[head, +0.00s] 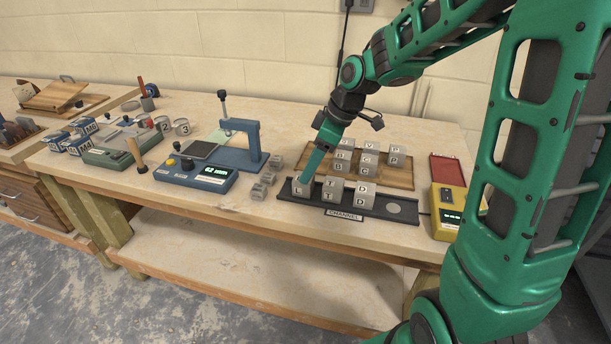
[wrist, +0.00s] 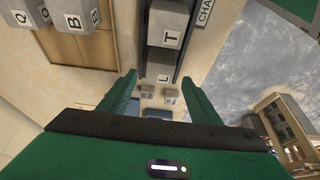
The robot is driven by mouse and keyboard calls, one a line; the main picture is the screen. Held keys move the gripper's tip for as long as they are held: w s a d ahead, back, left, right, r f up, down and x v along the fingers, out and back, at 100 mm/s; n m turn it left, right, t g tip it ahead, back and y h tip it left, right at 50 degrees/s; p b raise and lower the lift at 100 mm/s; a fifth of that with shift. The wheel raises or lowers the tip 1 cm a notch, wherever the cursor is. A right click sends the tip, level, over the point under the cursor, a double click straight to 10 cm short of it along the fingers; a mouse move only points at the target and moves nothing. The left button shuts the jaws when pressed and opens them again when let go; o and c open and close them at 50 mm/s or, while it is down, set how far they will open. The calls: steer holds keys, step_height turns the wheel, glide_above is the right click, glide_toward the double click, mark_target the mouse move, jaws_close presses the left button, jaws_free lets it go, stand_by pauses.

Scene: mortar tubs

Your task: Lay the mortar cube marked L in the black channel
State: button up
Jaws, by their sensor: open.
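The grey cube marked L (head: 301,190) sits at the left end of the black channel (head: 410,214), next to the cube marked T (head: 332,190). The cube marked D (head: 364,195) is farther right in the channel. My gripper (head: 305,178) is at the L cube and partly hides it. In the wrist view the L cube (wrist: 163,66) lies between and just beyond my open fingertips, with a gap on both sides. The T cube (wrist: 168,37) is beyond it in the channel (wrist: 181,45).
A wooden board (head: 395,178) with several lettered cubes stands behind the channel. Small loose grey blocks (head: 263,185) lie to its left, near a blue gauge (head: 207,176). A yellow device (head: 447,208) stands at the right. The bench's front edge runs close before the channel.

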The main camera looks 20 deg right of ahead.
steer(key=v, duration=0.6)
steer(key=s+d+f+m+g+h, duration=0.1)
steer(key=s+d+m, duration=0.3)
steer(key=s, duration=0.5)
steer(key=s+d+f+m+g+h, duration=0.1)
steer(key=s+d+m, duration=0.4)
steer(key=s, duration=0.5)
steer(key=s+d+f+m+h, duration=0.1)
steer(key=s+d+m, duration=0.4)
steer(key=s+m, duration=0.3)
steer(key=shift+s+f+g, duration=0.35)
steer(key=shift+s+g, duration=0.05)
steer(key=shift+s, duration=0.55)
steer(key=shift+w+f+h, duration=0.25)
steer(key=shift+w+h, duration=0.05)
steer(key=shift+w, duration=0.45)
steer(key=shift+c, duration=0.4)
